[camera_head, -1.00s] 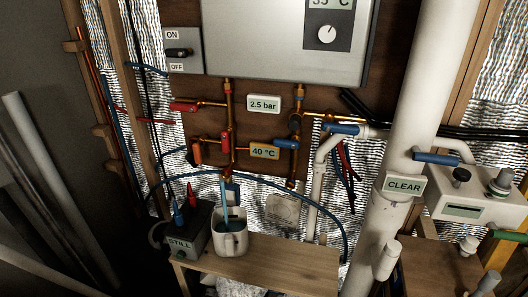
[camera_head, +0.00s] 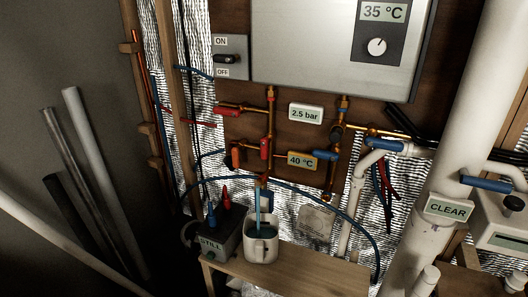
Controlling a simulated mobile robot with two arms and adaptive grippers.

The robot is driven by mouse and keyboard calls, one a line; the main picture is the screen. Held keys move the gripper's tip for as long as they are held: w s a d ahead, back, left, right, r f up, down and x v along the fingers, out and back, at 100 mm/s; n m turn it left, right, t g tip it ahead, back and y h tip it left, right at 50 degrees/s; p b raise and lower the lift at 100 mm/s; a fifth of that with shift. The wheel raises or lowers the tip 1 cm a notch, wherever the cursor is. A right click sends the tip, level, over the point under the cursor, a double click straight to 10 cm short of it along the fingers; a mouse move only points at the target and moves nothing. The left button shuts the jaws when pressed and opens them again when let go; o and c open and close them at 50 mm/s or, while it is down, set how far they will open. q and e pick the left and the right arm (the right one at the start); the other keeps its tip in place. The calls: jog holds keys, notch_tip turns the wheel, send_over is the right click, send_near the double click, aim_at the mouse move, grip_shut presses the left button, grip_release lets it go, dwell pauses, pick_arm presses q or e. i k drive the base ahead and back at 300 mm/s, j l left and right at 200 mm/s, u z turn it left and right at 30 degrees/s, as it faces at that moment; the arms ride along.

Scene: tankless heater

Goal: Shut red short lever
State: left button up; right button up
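Several red levers sit on the copper pipes below the heater box. One red lever (camera_head: 228,110) lies nearly level at the upper left. A short red lever (camera_head: 264,149) stands upright on the vertical pipe. An orange-red lever (camera_head: 236,157) hangs upright just left of it. I cannot tell for sure which one the task names. Neither of my grippers is in view.
The grey heater box (camera_head: 320,45) is above the pipes. Blue levers (camera_head: 326,155) are to the right. A thick white pipe (camera_head: 470,110) stands at right.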

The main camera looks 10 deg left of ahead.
aim_at(264, 141)
jog(key=u, duration=1.3)
jog(key=i+l+u, duration=0.15)
jog(key=l, duration=0.3)
jog(key=l+u, duration=0.15)
jog(key=l, duration=0.3)
jog(key=i+l+u, duration=0.15)
jog(key=l, duration=0.35)
